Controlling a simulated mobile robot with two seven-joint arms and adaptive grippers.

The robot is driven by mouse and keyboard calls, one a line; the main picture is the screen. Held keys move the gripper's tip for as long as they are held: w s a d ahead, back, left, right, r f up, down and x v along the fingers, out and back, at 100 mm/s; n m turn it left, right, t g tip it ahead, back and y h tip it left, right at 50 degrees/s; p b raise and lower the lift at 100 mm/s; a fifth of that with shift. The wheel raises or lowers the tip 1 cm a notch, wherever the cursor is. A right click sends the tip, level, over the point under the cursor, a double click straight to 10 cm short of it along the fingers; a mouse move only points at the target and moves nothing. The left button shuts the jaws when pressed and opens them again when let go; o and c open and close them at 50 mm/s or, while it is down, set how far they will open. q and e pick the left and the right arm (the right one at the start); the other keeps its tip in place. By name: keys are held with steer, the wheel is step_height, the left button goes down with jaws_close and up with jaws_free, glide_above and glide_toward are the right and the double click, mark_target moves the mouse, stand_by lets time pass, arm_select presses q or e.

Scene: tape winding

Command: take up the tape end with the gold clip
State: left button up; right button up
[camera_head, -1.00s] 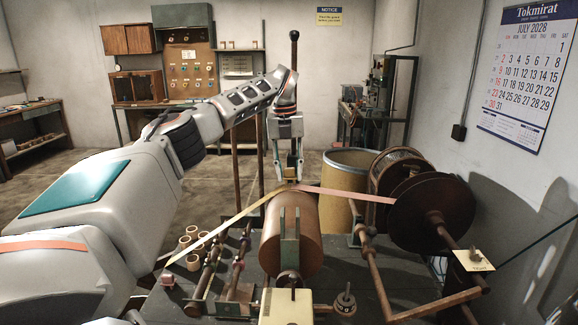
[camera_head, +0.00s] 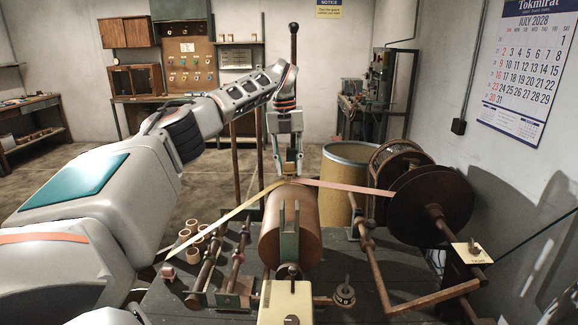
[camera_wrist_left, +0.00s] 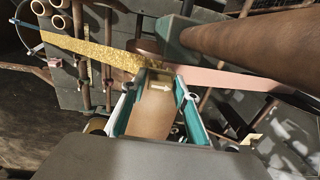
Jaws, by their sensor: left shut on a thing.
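My left gripper (camera_head: 289,175) points down just above the copper-brown drum (camera_head: 290,245). It is shut on the gold clip (camera_wrist_left: 159,81), which shows between its fingertips in the left wrist view. A gold tape (camera_head: 225,222) runs from the clip area down to the left. A pink tape (camera_head: 345,187) runs from there to the big dark reel (camera_head: 432,207) on the right. The two tapes meet near the clip; the fingers partly hide that spot in the head view. My right gripper is not in view.
A tall dark post (camera_head: 294,70) rises behind my gripper. A cardboard drum (camera_head: 350,165) stands behind the reel. Small tape rolls (camera_head: 193,240) and rods with knobs (camera_head: 237,262) lie left of the copper drum. A bent brown bar (camera_head: 385,290) is at the front right.

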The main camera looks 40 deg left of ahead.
arm_select(q)
steer(key=shift+f, duration=0.5)
stand_by(0.4)
steer(key=shift+r, duration=1.4)
step_height(320, 180, up, 2)
steer(key=shift+r, duration=1.15)
